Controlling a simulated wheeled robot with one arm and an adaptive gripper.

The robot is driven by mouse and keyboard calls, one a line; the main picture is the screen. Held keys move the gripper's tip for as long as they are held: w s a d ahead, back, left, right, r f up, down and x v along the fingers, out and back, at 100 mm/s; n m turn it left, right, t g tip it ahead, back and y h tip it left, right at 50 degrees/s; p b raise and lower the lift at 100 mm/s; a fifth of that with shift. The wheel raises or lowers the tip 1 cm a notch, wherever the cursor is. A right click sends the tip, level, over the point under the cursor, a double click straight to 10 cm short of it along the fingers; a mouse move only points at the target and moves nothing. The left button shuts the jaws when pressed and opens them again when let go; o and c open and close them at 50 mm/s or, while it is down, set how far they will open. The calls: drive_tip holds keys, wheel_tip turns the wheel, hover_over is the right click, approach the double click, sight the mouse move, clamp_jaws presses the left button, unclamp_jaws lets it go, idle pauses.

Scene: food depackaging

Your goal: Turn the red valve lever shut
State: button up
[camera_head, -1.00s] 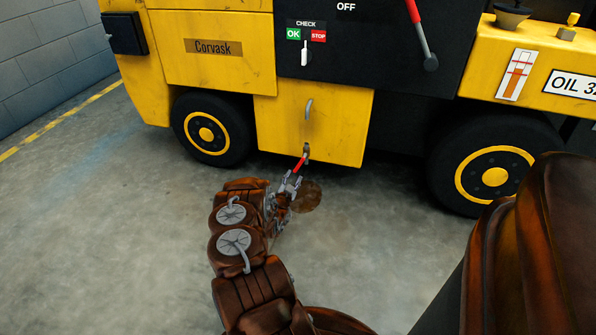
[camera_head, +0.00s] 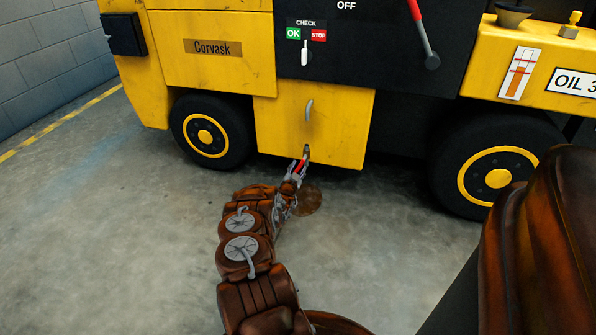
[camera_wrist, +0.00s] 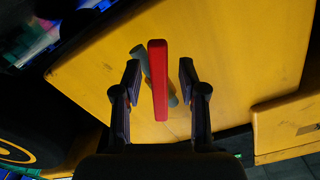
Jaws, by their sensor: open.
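The red valve lever (camera_head: 300,166) sits low on the front of the yellow machine, below a grey handle (camera_head: 309,110). In the wrist view the red lever (camera_wrist: 158,80) stands upright in the picture, with a grey-green pipe (camera_wrist: 142,62) slanting behind it. My gripper (camera_head: 297,170) is at the lever in the head view. In the wrist view my gripper (camera_wrist: 159,85) is open, with one finger on each side of the lever and a gap on both sides. Its fingertips partly hide the lever in the head view.
The yellow machine (camera_head: 340,125) stands on wheels (camera_head: 209,136) on a concrete floor. A dark round stain (camera_head: 308,199) lies on the floor below the valve. A panel above has a check switch (camera_head: 304,54) and a larger red-handled lever (camera_head: 423,35). The floor at left is clear.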

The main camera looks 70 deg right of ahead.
drive_tip(key=shift+c, duration=0.2)
clamp_jaws()
idle(0.5)
